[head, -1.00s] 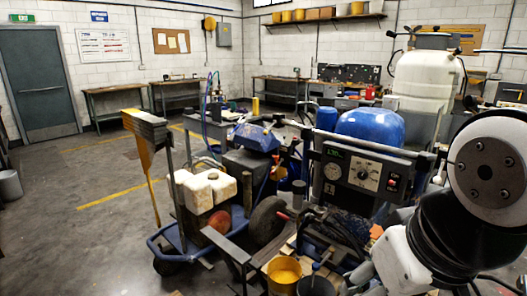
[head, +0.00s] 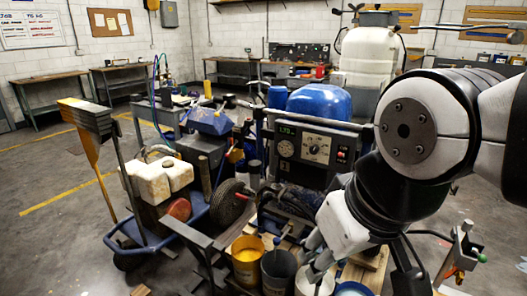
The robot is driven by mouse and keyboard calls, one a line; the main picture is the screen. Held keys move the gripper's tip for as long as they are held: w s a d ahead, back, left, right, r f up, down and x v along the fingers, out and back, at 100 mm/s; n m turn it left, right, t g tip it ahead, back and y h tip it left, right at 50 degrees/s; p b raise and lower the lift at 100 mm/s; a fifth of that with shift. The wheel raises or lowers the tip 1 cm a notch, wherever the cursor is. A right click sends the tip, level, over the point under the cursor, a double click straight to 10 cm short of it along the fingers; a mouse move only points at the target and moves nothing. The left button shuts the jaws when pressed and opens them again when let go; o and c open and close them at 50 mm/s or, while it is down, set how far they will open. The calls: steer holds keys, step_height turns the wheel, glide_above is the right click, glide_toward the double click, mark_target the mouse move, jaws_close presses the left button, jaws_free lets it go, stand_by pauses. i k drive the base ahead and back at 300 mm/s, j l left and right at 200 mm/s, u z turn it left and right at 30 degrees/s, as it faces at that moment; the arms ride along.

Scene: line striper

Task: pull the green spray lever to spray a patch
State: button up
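A green-tipped lever (head: 481,257) sticks out to the right from a small grey metal stand at the lower right of the head view. Orange-red and brass-coloured parts sit just below it. I take it for the spray lever. My arm hangs down on the right side of the view, in front of the machine. Grey finger-like parts at its lower end, apparently my gripper (head: 318,262), are by the buckets, left of the lever and apart from it. I cannot tell whether they are open or shut, and I see nothing held in them.
The striping machine has a blue tank (head: 320,102) and a control panel (head: 315,147). A yellow paint bucket (head: 246,262) and a dark bucket (head: 279,272) stand in front. A blue-framed cart (head: 150,243) is at left. Open floor lies beyond the cart at left.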

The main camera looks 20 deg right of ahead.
mark_target(482, 259)
steer(key=z, duration=1.55)
steer(key=i+j+u, duration=0.2)
steer(key=u, duration=0.15)
steer(key=i+l, duration=0.05)
steer(key=i, duration=0.05)
